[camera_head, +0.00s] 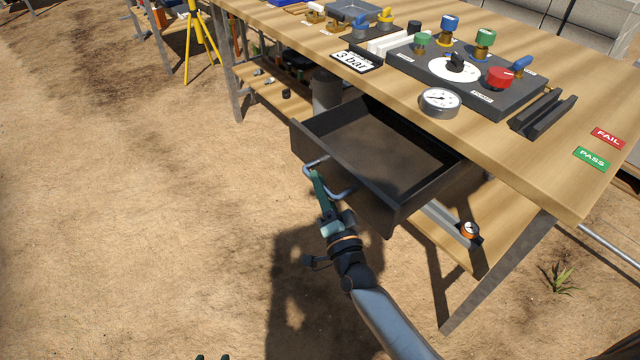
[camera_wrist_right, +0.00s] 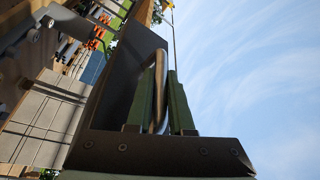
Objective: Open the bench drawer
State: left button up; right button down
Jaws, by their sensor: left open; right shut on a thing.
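The dark grey bench drawer (camera_head: 340,180) is pulled well out from under the wooden bench top, and its inside looks empty. Its bar handle (camera_head: 345,194) is on the front panel. My right gripper (camera_head: 317,177) is at the handle. In the right wrist view the handle (camera_wrist_right: 159,85) stands between the two green fingers of the right gripper (camera_wrist_right: 160,100), which is shut on it. Only the dark tips of my left gripper (camera_head: 213,357) show at the bottom edge of the head view, open and away from the bench.
The bench top (camera_head: 560,150) carries a black valve panel (camera_head: 490,100), a pressure gauge (camera_head: 440,102) and a "3 bar" sign (camera_head: 357,61). A lower shelf (camera_head: 440,240) and metal leg (camera_head: 500,270) are under the bench. The sandy ground left of the drawer is clear.

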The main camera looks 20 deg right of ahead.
jog(key=c, duration=0.8)
grip_release()
jog(key=v, duration=1.2)
jog(key=shift+s, duration=0.3)
jog(key=shift+f, duration=0.15)
